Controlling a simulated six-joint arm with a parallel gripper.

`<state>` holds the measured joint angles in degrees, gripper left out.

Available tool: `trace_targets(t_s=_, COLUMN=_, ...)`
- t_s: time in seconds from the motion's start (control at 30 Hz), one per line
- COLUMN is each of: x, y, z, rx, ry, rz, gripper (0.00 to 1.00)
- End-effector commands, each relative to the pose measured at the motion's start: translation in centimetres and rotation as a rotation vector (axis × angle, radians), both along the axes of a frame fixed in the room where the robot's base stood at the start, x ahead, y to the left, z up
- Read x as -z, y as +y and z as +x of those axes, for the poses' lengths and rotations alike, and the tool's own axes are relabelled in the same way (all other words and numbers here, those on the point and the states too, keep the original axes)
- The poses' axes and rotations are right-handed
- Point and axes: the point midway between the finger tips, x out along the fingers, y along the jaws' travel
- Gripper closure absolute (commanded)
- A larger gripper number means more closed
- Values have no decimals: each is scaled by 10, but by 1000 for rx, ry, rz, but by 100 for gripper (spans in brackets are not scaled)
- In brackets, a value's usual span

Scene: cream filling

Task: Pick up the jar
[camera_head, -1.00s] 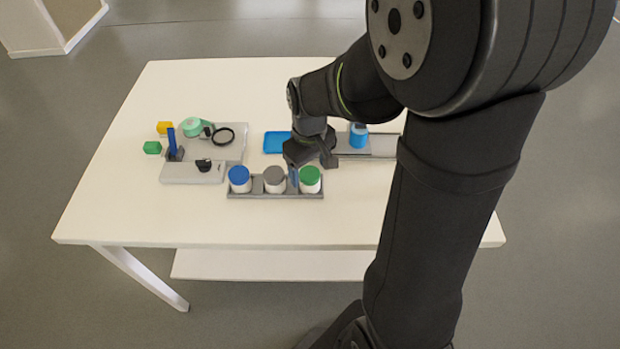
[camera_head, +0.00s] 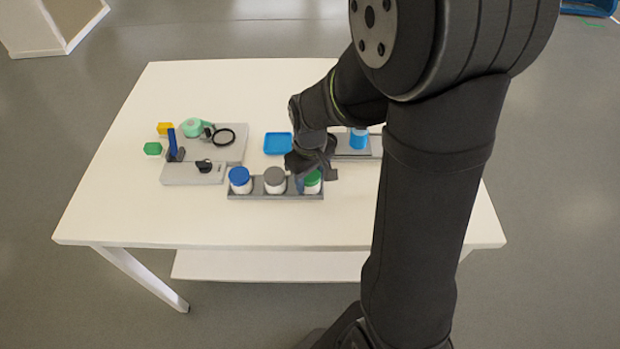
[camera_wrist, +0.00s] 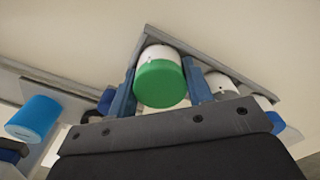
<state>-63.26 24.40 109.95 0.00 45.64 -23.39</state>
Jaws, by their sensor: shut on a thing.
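A white jar with a green lid (camera_head: 313,178) stands at the right end of the grey rack (camera_head: 257,190). In the wrist view the green-lidded jar (camera_wrist: 160,82) sits between the two blue fingers. My gripper (camera_head: 313,184) is shut on this jar from above, and its dark body hides part of the lid in the head view. A grey-lidded jar (camera_head: 275,180) stands in the middle of the rack and a blue-lidded jar (camera_head: 240,180) at its left end.
A blue tray (camera_head: 278,143) lies behind the rack. A blue cylinder (camera_head: 358,138) stands on a grey base to the right. A grey platform (camera_head: 192,174) with a tape dispenser, ring and blue post is at left. The front of the white table (camera_head: 200,225) is clear.

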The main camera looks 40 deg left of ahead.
Motion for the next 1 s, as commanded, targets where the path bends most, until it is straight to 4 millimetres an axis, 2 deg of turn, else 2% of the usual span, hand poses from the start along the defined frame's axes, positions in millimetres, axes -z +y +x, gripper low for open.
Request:
trace_targets(t_s=0.27, x=-13, y=0, z=0, rx=0, ry=-1, rz=2, gripper=78)
trace_targets(t_s=0.43, x=-42, y=1, z=1, rx=0, ry=-3, rz=6, gripper=78)
trace_targets(t_s=0.8, x=-89, y=-70, z=41, rx=6, ry=-2, rz=3, gripper=78)
trace_targets(t_s=1.0, x=-104, y=-92, z=53, rx=3, ry=-1, rz=1, gripper=78)
